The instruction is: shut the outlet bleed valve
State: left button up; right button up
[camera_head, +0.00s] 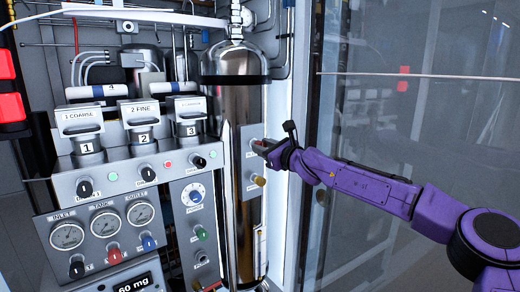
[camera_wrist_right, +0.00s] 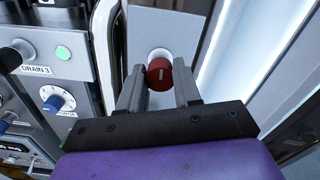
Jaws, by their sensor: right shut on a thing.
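A red round knob (camera_wrist_right: 159,74) with a pale index mark sits on a light plate, between the fingers of my right gripper (camera_wrist_right: 160,92) in the right wrist view. The fingers are shut on this knob, one on each side. In the head view my right gripper (camera_head: 266,147) reaches in from the right to the narrow panel (camera_head: 251,210) beside the tall cylinder. The gripper covers most of the knob there, and the label by it is too small to read surely. A tan knob (camera_head: 258,180) sits just below on the same panel. My left gripper is not in view.
The tall metal cylinder (camera_head: 240,110) stands close left of the gripper. Further left are three gauges (camera_head: 104,223), several knobs and a blue-and-white dial (camera_head: 193,194). A glass pane (camera_head: 345,110) is on the right, behind my arm.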

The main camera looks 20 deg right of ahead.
jog(key=shift+a+f, duration=0.15)
jog(key=shift+f, duration=0.35)
jog(key=o, duration=1.1)
jog(key=shift+c, duration=0.2)
jog(key=shift+s+r, duration=0.1)
jog(key=shift+r, duration=0.15)
jog(key=b+v, duration=0.1)
jog(key=v, duration=0.9)
jog(key=shift+s, duration=0.25)
